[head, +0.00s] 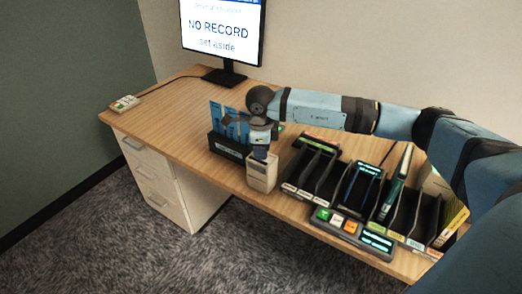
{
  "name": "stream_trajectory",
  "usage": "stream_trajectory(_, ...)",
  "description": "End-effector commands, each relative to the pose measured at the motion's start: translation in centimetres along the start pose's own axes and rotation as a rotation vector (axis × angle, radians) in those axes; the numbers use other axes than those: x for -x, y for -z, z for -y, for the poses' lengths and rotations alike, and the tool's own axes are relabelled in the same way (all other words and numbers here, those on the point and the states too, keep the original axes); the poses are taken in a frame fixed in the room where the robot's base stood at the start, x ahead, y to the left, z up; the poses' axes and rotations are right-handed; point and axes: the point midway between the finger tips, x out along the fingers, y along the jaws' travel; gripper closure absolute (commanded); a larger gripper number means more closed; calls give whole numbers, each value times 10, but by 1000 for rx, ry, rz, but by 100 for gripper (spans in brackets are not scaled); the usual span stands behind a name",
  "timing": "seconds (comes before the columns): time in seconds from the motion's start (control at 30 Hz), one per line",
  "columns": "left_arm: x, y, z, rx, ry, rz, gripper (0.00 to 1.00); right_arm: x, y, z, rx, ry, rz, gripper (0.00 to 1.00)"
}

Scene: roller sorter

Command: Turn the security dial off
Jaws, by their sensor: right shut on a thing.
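A small off-white box (261,178) stands upright near the front edge of the desk, left of the sorter. My right gripper (260,151) points down at the top of this box, with its fingers shut at the top. The security dial cannot be made out on its own; the gripper covers the box's top, so what the fingers hold there is hidden. My left gripper is not in view.
A black holder (226,149) with blue cards stands just left of the box. A slotted sorter rack (391,218) and a button panel (348,231) are at right. A monitor (224,25) reads "NO RECORD set aside".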

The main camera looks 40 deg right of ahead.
Motion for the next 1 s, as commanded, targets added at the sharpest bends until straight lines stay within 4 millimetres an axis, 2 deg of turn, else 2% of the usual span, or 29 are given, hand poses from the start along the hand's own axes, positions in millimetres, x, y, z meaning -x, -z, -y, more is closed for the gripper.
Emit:
stream_trajectory(0.53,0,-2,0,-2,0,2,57,1,0,1,23,2,2,96)
stream_trajectory(0.57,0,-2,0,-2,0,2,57,1,0,1,23,2,2,65)
stream_trajectory(0.63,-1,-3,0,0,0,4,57,1,0,1,23,2,2,49)
stream_trajectory(0.67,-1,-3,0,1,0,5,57,1,0,1,23,2,2,46)
stream_trajectory(1.0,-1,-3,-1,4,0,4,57,6,0,0,23,2,2,46)
